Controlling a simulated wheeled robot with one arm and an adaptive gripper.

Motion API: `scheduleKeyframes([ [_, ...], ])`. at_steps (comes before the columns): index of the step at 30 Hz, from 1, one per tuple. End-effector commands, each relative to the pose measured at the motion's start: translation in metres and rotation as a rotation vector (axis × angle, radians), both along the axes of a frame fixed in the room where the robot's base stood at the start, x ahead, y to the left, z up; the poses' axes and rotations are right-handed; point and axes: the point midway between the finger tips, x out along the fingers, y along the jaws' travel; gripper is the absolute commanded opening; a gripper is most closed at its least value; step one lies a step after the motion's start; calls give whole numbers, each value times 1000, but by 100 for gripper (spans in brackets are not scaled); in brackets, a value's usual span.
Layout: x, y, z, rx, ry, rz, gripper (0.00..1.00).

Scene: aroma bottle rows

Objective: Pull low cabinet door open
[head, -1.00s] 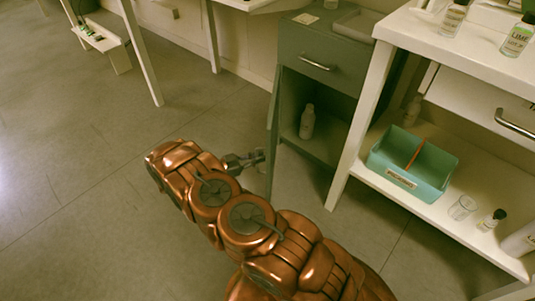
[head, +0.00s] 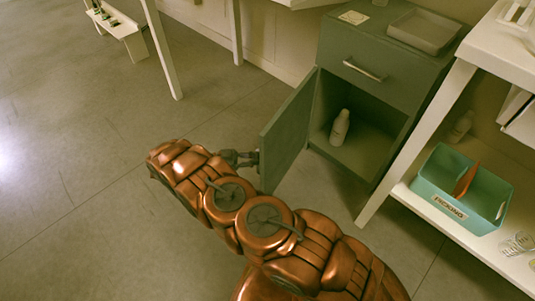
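The low grey-green cabinet (head: 385,60) stands at upper middle right with its drawer (head: 372,70) shut. Its low door (head: 288,135) hangs open from the left side and angles out toward the front left, its broad face visible. A white bottle (head: 340,128) stands inside the open compartment. My gripper (head: 250,158) is at the door's free edge, at its left side; the fingers are small and dark. I cannot tell whether they touch or grip the door.
A white shelf unit (head: 374,185) stands right of the cabinet, with a teal caddy (head: 458,190) on its lower shelf. A grey tray (head: 424,31) lies on the cabinet top. White table legs (head: 163,50) stand at upper left. The floor (head: 70,190) at left is clear.

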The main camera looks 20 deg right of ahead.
Motion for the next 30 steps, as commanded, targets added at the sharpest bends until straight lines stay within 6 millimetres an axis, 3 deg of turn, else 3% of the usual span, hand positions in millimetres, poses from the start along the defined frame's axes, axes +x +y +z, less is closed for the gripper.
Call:
scheduleKeyframes([
  [6, -3, 14, -1, 4, 0, -8, 0],
  [18, -4, 18, -1, 2, 1, -6, 0],
  [19, -4, 18, -1, 2, 1, -6, 12],
  [26, -4, 16, -1, 2, 1, -9, 36],
  [30, -3, 15, 0, 2, 0, -10, 37],
])
